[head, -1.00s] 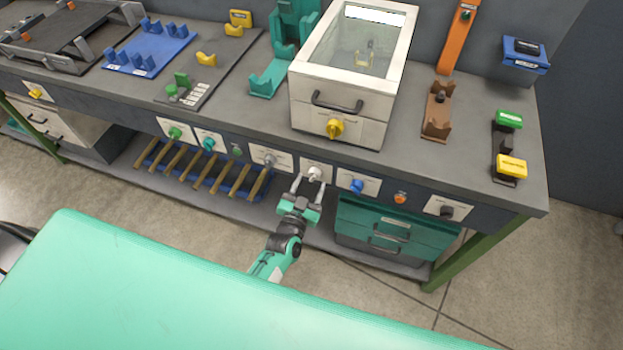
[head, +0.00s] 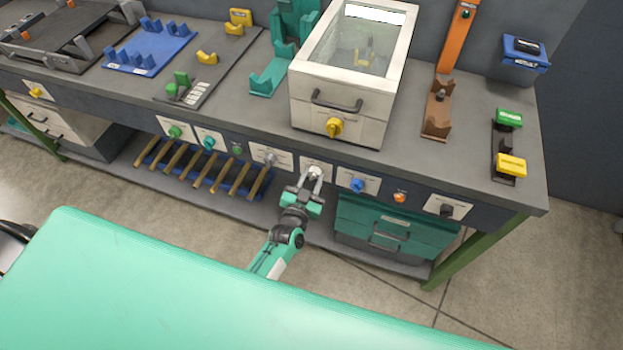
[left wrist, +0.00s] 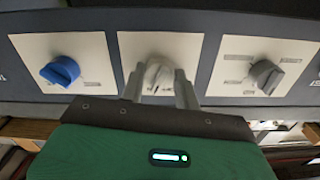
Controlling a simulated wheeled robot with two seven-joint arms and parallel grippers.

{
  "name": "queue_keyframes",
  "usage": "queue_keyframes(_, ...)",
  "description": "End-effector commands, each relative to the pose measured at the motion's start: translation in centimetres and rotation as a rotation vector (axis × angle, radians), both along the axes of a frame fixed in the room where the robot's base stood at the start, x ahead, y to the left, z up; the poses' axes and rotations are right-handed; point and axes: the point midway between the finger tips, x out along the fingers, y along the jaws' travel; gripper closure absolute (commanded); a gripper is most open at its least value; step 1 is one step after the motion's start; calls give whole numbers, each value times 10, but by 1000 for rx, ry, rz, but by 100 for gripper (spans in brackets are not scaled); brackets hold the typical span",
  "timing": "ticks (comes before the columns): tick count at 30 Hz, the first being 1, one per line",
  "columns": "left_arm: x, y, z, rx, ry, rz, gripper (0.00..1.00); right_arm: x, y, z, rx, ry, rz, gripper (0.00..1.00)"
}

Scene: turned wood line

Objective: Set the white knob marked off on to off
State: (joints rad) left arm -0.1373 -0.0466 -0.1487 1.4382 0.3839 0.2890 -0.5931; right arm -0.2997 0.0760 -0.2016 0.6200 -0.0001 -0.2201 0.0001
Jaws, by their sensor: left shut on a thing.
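The white knob (head: 315,172) sits on a white plate on the bench's front panel. In the left wrist view the white knob (left wrist: 157,74) is in the middle, between a blue knob and a grey knob. My left gripper (head: 309,180) comes up from below, and its two fingers are shut on the white knob. The left gripper (left wrist: 160,85) partly covers the knob and the lower part of its plate in the wrist view. The lettering on the plate is too small and covered to read. My right gripper does not show.
A blue knob (head: 357,186) is close to the right and a grey knob (head: 269,159) close to the left. A white box with a yellow knob (head: 335,128) stands above on the bench. Teal drawers (head: 385,230) are below right. Free floor lies in front.

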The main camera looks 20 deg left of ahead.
Motion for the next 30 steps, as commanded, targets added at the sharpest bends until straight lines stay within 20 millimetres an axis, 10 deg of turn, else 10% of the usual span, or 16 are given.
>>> queue_keyframes(30,0,-1,-1,-678,24,-1,91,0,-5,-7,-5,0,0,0)
